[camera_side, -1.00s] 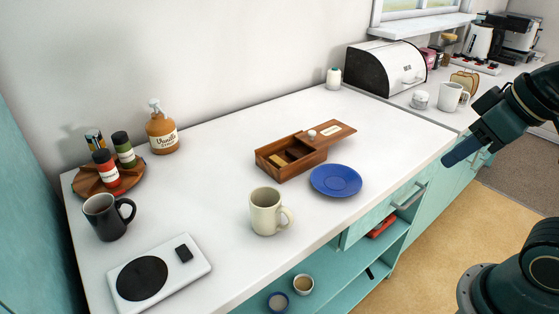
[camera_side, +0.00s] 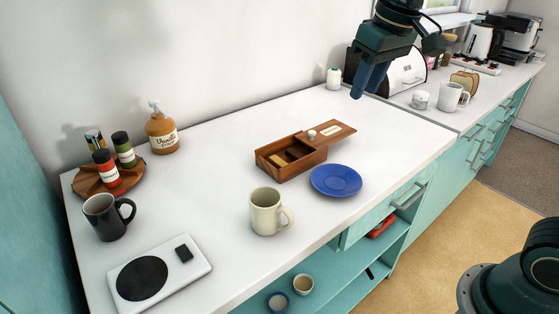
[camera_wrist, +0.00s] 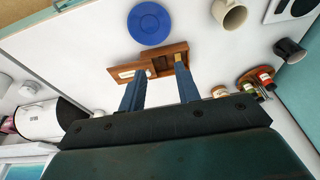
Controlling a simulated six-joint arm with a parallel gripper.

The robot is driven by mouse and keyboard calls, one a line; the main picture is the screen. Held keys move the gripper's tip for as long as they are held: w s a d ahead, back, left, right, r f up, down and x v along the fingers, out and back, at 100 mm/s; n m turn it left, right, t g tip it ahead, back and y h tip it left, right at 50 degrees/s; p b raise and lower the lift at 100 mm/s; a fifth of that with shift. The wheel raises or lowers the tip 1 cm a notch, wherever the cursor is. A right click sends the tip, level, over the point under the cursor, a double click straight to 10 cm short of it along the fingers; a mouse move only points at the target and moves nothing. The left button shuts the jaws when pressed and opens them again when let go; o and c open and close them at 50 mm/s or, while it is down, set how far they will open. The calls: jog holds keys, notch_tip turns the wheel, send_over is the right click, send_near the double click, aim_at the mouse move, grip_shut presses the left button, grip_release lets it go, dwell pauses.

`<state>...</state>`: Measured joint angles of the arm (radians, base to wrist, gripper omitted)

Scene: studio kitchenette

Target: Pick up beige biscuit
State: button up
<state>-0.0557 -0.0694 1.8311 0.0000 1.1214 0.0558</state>
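A beige biscuit (camera_side: 278,160) lies in the open part of a wooden box (camera_side: 290,173) on the white counter; the box walls hide part of it. A darker brown piece lies beside it in the box. In the wrist view, the beige biscuit (camera_wrist: 181,57) shows near the right end of the box. My gripper (camera_side: 363,88) is in the air above the back of the counter, right of the box and well apart from it. In the wrist view, the fingers of my gripper (camera_wrist: 160,72) are spread, with nothing between them.
The box lid (camera_side: 338,132) is slid partly off to the right. A blue plate (camera_side: 336,180) is close to the box, and a cream mug (camera_side: 265,211) stands in front. A soap bottle (camera_side: 161,132) is at the back left. The counter's right front is clear.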

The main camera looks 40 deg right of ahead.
jog(key=w+a+f+g, duration=0.2)
jog(key=w+f, duration=0.2)
jog(key=w, duration=0.7)
jog(key=g, duration=0.1)
send_over(279, 161)
notch_tip(279, 161, down, 7)
jog(key=shift+f, duration=0.2)
jog(key=shift+f, duration=4.3)
jog(key=shift+w+f, duration=0.1)
jog(key=shift+f, duration=2.5)
grip_shut()
